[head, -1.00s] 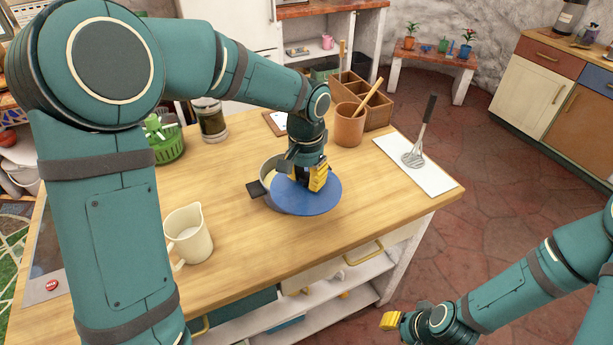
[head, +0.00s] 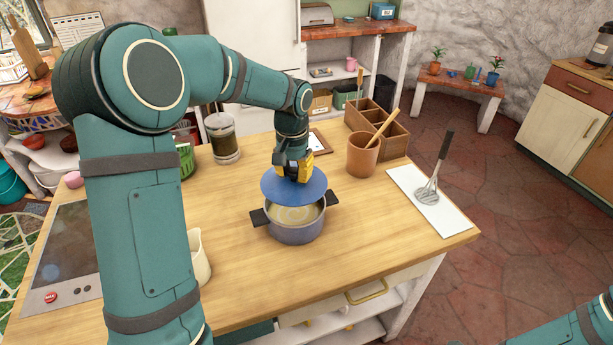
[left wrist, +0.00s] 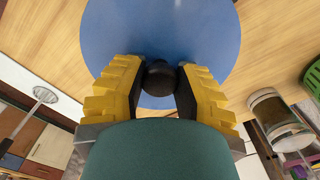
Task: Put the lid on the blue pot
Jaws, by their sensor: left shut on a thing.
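The blue pot (head: 295,230) stands on the wooden counter, with a dark handle on each side and pale contents showing inside. The blue lid (head: 281,188) is above the far part of the pot and covers part of its opening in the head view; the near part is uncovered. My left gripper (head: 297,172) is shut on the lid's dark knob (left wrist: 160,77), which sits between the yellow fingers in the left wrist view. The lid also fills the top middle of that view (left wrist: 160,30). Only a piece of my right arm shows at the lower right; its gripper is out of view.
A terracotta crock (head: 361,158) and a wooden divided box (head: 393,140) stand right of the pot. A cream pitcher (head: 199,260) and a glass jar (head: 222,140) stand left. The counter in front of the pot is clear.

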